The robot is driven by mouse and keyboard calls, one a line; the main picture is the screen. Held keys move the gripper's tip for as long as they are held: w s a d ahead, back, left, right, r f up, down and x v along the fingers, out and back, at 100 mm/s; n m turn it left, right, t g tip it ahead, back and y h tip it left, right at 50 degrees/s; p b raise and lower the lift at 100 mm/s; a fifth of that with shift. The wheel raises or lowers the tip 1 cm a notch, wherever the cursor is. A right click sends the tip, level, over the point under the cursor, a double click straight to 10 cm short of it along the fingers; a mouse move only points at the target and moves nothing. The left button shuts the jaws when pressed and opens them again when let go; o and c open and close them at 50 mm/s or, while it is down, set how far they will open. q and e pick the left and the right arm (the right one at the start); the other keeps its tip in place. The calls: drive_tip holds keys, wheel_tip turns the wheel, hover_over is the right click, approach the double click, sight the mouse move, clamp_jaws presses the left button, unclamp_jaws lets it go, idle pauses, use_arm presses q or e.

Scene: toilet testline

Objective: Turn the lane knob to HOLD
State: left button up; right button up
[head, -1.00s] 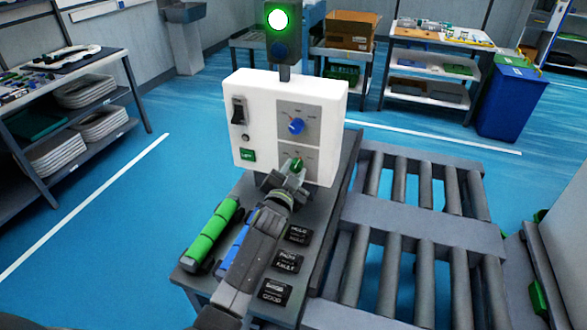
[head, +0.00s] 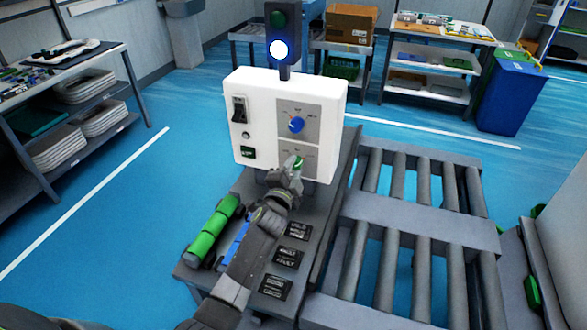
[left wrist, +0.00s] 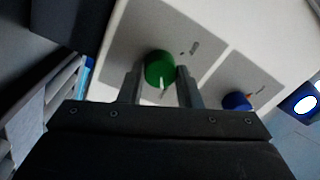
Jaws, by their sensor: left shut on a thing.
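The white control box (head: 260,95) stands on the grey stand, with a blue knob (head: 296,124) on its upper grey plate and a green knob (head: 298,161) on its lower plate. My left gripper (head: 290,175) is at the green knob. In the left wrist view the green knob (left wrist: 160,68) sits between the two fingers of my left gripper (left wrist: 160,82), which is shut on it; its white pointer line shows. The blue knob (left wrist: 236,101) is to the right, untouched. Plate lettering is too small to read. The signal light (head: 279,48) has its lower lamp lit bluish-white and its upper green lamp dark.
A green cylinder (head: 213,228) and a blue one (head: 235,245) lie on the stand left of my arm. Several black labels (head: 286,258) lie right of it. A roller conveyor (head: 415,210) runs along the right. A rocker switch (head: 239,109) is on the box's left.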

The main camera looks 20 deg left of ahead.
use_arm(q)
drive_tip(key=shift+f, duration=0.1)
drive_tip(key=o, duration=1)
drive_tip(key=shift+s, duration=0.15)
drive_tip(key=shift+s+p, duration=0.35)
drive_tip(key=s+p, duration=0.2)
drive_tip(key=s, duration=0.3)
drive_tip(key=s+p, duration=0.2)
drive_tip(key=s, duration=0.4)
drive_tip(key=s+p, duration=0.2)
drive_tip(key=s, duration=0.3)
drive_tip(key=shift+s+a+f+p, duration=0.1)
drive_tip(key=shift+s+f+p, duration=0.15)
drive_tip(key=shift+p, duration=0.15)
